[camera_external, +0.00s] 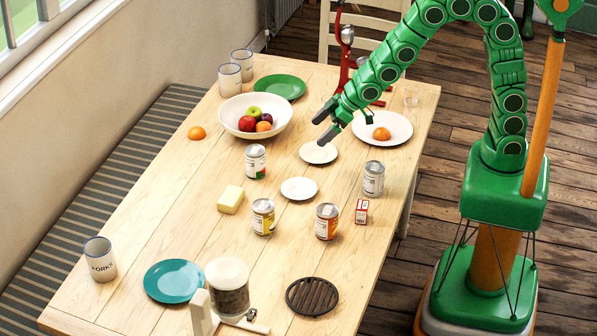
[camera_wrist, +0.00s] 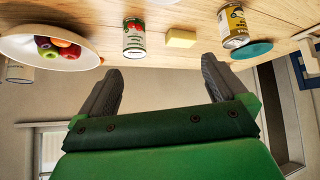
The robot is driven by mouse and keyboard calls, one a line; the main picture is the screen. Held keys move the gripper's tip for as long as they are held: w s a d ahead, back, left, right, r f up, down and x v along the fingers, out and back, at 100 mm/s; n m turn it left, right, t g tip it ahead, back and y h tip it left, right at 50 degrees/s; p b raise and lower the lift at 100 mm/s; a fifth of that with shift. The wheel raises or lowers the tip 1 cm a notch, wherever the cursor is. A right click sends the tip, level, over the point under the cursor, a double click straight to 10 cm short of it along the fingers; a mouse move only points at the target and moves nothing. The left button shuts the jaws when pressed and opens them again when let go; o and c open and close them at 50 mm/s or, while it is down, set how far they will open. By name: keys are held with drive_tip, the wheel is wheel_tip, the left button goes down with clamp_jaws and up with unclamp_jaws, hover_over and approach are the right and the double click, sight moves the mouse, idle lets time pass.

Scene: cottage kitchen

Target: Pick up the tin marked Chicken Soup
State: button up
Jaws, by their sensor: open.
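Several tins stand upright on the table. One has a white, red and green label (camera_external: 255,161), one is yellow (camera_external: 263,217), one is orange (camera_external: 327,221) and one is pale grey (camera_external: 373,179). I cannot read which is marked Chicken Soup. In the wrist view, upside down, the red-and-green tin (camera_wrist: 134,38) and the yellow tin (camera_wrist: 232,24) show beyond my fingers. My gripper (camera_external: 322,127) is open and empty above the far part of the table, touching no tin; its spread fingers also show in the wrist view (camera_wrist: 160,66).
A fruit bowl (camera_external: 230,118) is left of my gripper, a small plate (camera_external: 318,153) just below it. A butter block (camera_external: 231,198), small saucer (camera_external: 299,189) and red-white box (camera_external: 361,211) lie among the tins. A jar-like device (camera_external: 228,290) and trivet (camera_external: 312,297) are near the front.

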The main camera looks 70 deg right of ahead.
drive_tip(key=w+a+f+n+t+y, duration=0.1)
drive_tip(key=w+a+f+n+y, duration=0.2)
drive_tip(key=a, duration=0.7)
drive_tip(key=t+y, duration=0.1)
drive_tip(key=y, duration=0.2)
approach(264, 215)
wheel_tip(264, 215, up, 3)
drive_tip(key=w+d, duration=0.1)
drive_tip(key=w, duration=0.2)
drive_tip(key=shift+s+d+f, duration=0.1)
drive_tip(key=shift+f, duration=1.7)
drive_tip(key=shift+d+f, duration=0.1)
drive_tip(key=shift+f, duration=1.7)
drive_tip(key=shift+a+f, duration=0.15)
drive_tip(key=shift+f, duration=0.1)
drive_tip(key=shift+t, duration=0.3)
drive_tip(key=shift+x, duration=3.65)
drive_tip(key=shift+c, duration=0.3)
drive_tip(key=shift+r, duration=0.1)
drive_tip(key=c, duration=1.3)
drive_tip(key=shift+o, duration=0.2)
drive_tip(key=shift+r, duration=0.1)
